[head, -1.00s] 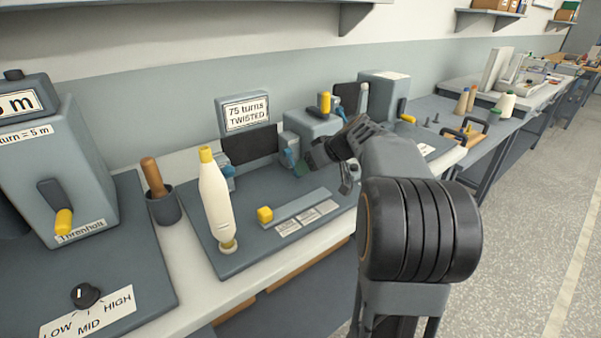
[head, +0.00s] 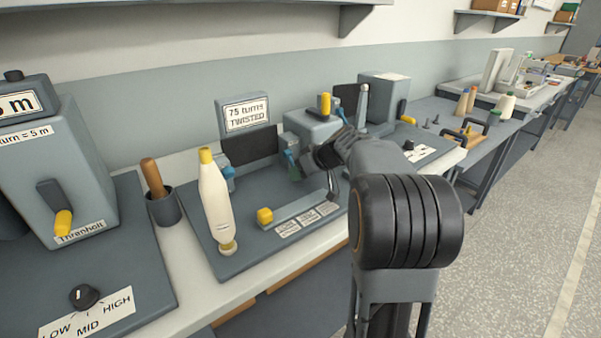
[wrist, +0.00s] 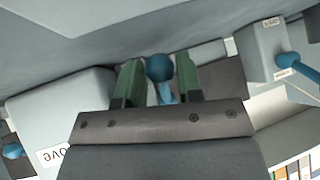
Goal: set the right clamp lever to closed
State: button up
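My gripper (wrist: 160,85) has its two green fingers on either side of a blue ball knob, the right clamp lever (wrist: 160,68). In the wrist view a blue lever (wrist: 290,62) stands out from a small grey block at the right.
A white bobbin with yellow ends (head: 214,200) stands at the left of the base. A yellow-knobbed slider (head: 265,216) lies in front. A grey box with a yellow handle (head: 325,104) is behind my gripper. A wooden-handled tool (head: 152,178) stands in a dark cup at left.

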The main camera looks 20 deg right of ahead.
grip_shut()
jog(key=shift+r, duration=0.1)
jog(key=shift+s+r+g+p, duration=0.1)
jog(key=shift+r+g+p, duration=0.25)
jog(key=shift+p, duration=0.75)
jog(key=r+g+p, duration=0.1)
jog(key=g+p, duration=0.1)
jog(key=p, duration=0.3)
jog(key=shift+s+r+h, duration=0.15)
jog(key=shift+r+h, duration=0.15)
jog(key=g+p, duration=0.1)
jog(key=p, duration=0.2)
jog(key=r+m+g+p, duration=0.1)
jog(key=g+p, duration=0.1)
jog(key=p, duration=0.2)
jog(key=shift+s+r+h, duration=0.15)
jog(key=shift+r+h, duration=0.15)
jog(key=shift+h, duration=0.1)
jog(key=shift+r+g+p, duration=0.1)
jog(key=shift+g+p, duration=0.35)
jog(key=shift+p, duration=0.6)
jog(key=shift+d, duration=0.1)
